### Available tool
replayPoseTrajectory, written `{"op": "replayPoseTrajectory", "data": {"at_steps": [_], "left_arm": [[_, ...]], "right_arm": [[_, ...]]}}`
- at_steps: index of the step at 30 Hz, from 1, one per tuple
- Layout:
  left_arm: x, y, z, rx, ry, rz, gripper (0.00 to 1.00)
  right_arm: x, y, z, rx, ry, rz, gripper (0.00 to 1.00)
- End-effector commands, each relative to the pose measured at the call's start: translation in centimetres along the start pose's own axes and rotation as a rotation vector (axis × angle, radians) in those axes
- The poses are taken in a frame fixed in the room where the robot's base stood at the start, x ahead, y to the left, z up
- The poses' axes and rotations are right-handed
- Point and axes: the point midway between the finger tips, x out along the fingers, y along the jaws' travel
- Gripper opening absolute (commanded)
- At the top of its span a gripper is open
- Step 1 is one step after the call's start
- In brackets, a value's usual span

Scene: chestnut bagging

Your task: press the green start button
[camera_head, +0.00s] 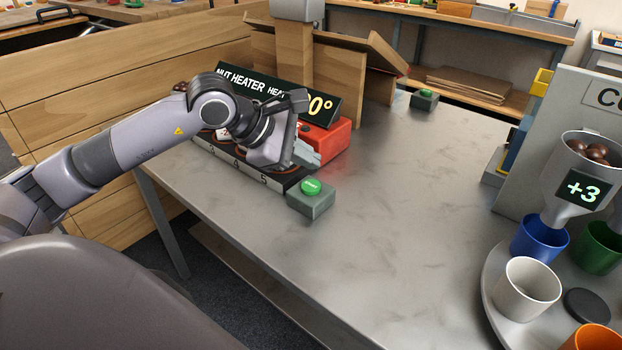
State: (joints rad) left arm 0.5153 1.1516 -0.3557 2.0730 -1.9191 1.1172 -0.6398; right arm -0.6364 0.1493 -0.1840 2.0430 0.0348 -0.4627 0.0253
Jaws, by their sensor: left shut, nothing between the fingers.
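A green button (311,187) sits on top of a small grey-green box (312,204) near the left edge of the grey table. My left gripper (316,163) is shut and empty. It is just behind and above the button in the picture; I cannot tell how large the gap is. A second green button (425,93) on a similar box stands far back on the table. My left arm hides part of the nut heater (240,75) and its red block (330,138). My right gripper is not in view.
The heater's dark numbered strip (240,168) lies directly left of the near button. A chestnut dispenser (575,185) marked +3 stands at the right, above a round tray (488,290) with several cups. The middle of the table (400,210) is clear.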

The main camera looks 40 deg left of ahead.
Motion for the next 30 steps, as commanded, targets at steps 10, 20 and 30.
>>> {"op": "replayPoseTrajectory", "data": {"at_steps": [10,20,30], "left_arm": [[-2.0,1.4,1.5,0.0,0.0,-0.001,0.0],[-1.9,1.4,1.4,0.0,0.0,-0.001,0.0],[-1.9,1.4,1.4,-0.001,0.0,-0.001,0.0]], "right_arm": [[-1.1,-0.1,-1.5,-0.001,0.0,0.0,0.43],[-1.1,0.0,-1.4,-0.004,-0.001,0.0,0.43],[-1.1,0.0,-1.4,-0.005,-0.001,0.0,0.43]]}}
